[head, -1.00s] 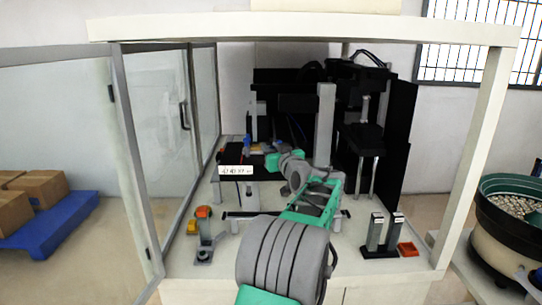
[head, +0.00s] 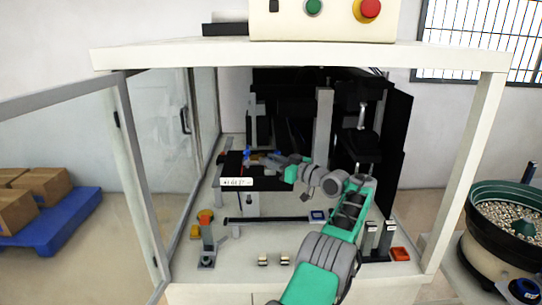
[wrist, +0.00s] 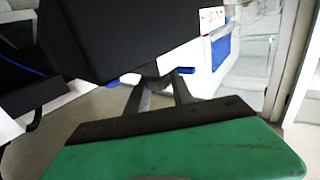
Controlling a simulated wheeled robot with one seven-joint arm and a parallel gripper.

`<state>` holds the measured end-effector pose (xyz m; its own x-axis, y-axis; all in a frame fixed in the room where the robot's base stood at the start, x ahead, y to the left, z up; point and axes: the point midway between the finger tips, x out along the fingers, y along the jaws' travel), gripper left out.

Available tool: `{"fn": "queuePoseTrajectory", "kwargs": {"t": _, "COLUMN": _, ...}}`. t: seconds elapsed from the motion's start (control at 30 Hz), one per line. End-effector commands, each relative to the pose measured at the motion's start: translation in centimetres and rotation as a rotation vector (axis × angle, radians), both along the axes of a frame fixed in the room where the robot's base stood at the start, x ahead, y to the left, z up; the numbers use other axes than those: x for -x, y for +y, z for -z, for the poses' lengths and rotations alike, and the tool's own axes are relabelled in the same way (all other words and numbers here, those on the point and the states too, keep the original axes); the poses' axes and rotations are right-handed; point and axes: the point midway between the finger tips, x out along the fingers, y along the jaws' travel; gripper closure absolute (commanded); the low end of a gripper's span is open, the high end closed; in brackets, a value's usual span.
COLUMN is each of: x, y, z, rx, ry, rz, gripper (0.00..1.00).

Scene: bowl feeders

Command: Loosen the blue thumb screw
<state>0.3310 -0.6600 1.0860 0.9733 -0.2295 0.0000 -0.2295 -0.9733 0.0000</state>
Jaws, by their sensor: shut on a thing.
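My gripper (wrist: 158,84) shows in the wrist view as a green body with two dark fingers reaching up under a black block (wrist: 110,35) with a white label. The fingers are shut on a part mostly hidden behind them and the block. A blue piece, which looks like the blue thumb screw (wrist: 186,70), sticks out just right of the fingertips. In the head view my gripper (head: 280,160) reaches left to the back of the labelled black fixture (head: 232,168). The screw cannot be told apart clearly there among small blue parts.
The fixture stands inside a framed cabinet (head: 300,56) with a glass door (head: 160,140) open at the left. Black machinery (head: 360,130) stands behind and right of my arm. Grey posts (head: 378,238) and an orange tray (head: 400,254) are at front right. Small parts (head: 263,260) lie at the front.

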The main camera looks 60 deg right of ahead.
Motion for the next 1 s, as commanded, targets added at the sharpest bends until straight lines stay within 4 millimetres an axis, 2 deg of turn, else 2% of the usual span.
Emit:
{"fn": "queuePoseTrajectory", "kwargs": {"t": 0.47, "x": -0.10, "y": -0.03, "z": -0.16, "rx": 0.002, "ry": -0.001, "rz": -0.008, "gripper": 1.00}}
{"fn": "queuePoseTrajectory", "kwargs": {"t": 0.5, "x": -0.11, "y": -0.03, "z": -0.16, "rx": 0.002, "ry": -0.001, "rz": -0.008, "gripper": 0.71}}
{"fn": "queuePoseTrajectory", "kwargs": {"t": 0.77, "x": 0.05, "y": -0.07, "z": -0.08, "rx": 0.001, "ry": -0.001, "rz": -0.007, "gripper": 0.50}}
{"fn": "queuePoseTrajectory", "kwargs": {"t": 1.0, "x": 0.12, "y": -0.07, "z": -0.02, "rx": 0.001, "ry": -0.001, "rz": -0.007, "gripper": 0.50}}
